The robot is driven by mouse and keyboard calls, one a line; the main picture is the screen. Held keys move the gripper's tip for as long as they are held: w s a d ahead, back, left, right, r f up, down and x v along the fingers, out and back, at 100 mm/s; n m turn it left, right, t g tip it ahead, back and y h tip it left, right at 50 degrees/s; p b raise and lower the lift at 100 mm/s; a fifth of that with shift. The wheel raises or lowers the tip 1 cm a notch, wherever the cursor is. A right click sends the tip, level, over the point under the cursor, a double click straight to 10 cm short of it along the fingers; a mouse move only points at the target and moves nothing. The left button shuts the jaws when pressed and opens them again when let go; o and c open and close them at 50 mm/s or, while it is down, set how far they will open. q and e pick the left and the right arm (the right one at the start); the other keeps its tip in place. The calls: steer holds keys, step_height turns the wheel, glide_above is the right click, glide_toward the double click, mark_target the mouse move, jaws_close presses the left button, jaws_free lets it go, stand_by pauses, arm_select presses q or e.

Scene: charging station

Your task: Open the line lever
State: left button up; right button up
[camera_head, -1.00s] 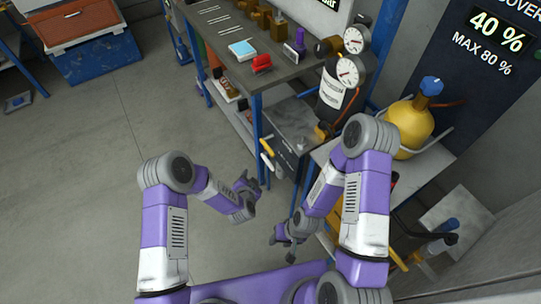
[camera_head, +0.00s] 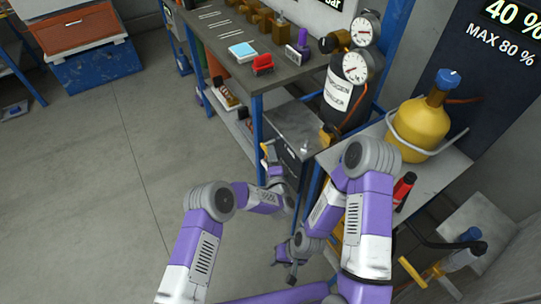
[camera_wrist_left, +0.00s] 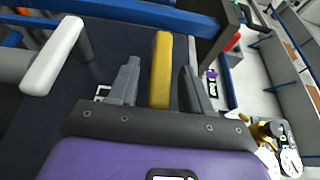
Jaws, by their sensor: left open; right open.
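A yellow lever (camera_wrist_left: 161,62) shows in the left wrist view, between the two fingers of my left gripper (camera_wrist_left: 160,72), with a gap on each side. The fingers are open, not clamped on it; whether they reach its depth is unclear. A white handle (camera_wrist_left: 55,55) is to its left. In the head view my left gripper (camera_head: 274,162) is at the front of the dark cabinet (camera_head: 292,150) and mostly hides the levers. I cannot tell from markings which is the line lever. My right gripper (camera_head: 284,268) hangs low, open and empty, apart from the levers.
A workbench (camera_head: 225,60) with a red item (camera_head: 263,65) stands behind. A dark bottle (camera_head: 344,100) with gauges (camera_head: 357,67) is right of it. A yellow cylinder (camera_head: 418,125) stands on a shelf to the right.

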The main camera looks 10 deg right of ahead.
arm_select(q)
steer(key=shift+w+d, duration=0.1)
steer(key=shift+w, duration=0.85)
steer(key=shift+c, duration=0.5)
jaws_close()
